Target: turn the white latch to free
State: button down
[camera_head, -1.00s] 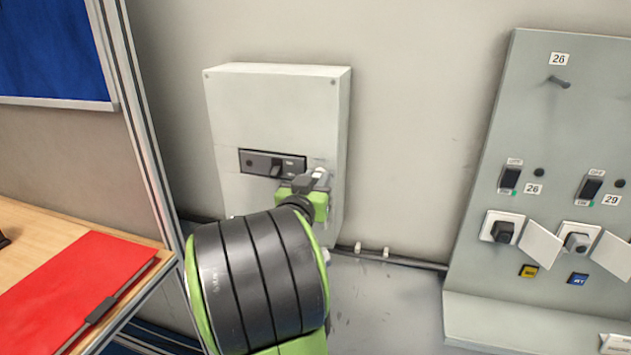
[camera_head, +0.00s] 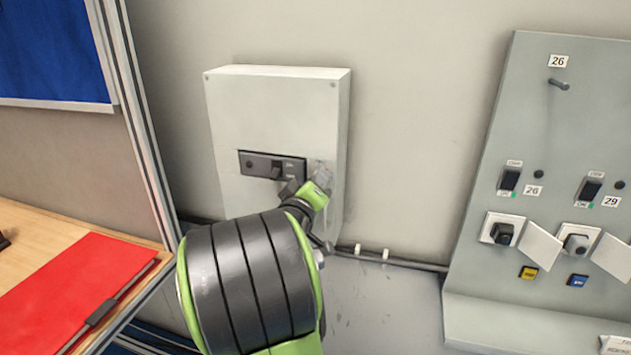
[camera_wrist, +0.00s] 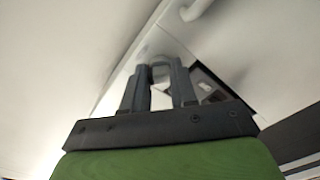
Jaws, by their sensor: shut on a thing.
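A pale grey-white cabinet (camera_head: 275,110) is fixed to the wall. The white latch (camera_head: 324,172) is at the lower right of its front, partly hidden by my gripper. My gripper (camera_head: 318,182) is at the latch, tilted, with its green body below it. In the wrist view, the two dark fingers of my gripper (camera_wrist: 158,72) stand on either side of the pale latch (camera_wrist: 160,76) and are shut on it. The latch's exact angle is hard to make out.
A black switch panel (camera_head: 262,164) is on the cabinet, just left of my gripper. A grey board (camera_head: 560,140) with switches and sockets stands at the right. A desk with a red folder (camera_head: 75,290) is at the left. Bare wall lies between cabinet and board.

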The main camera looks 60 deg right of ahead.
jog(key=shift+n+p, duration=1.55)
jog(key=shift+n, duration=2.65)
jog(key=c, duration=0.9)
grip_release()
jog(key=shift+a, duration=0.1)
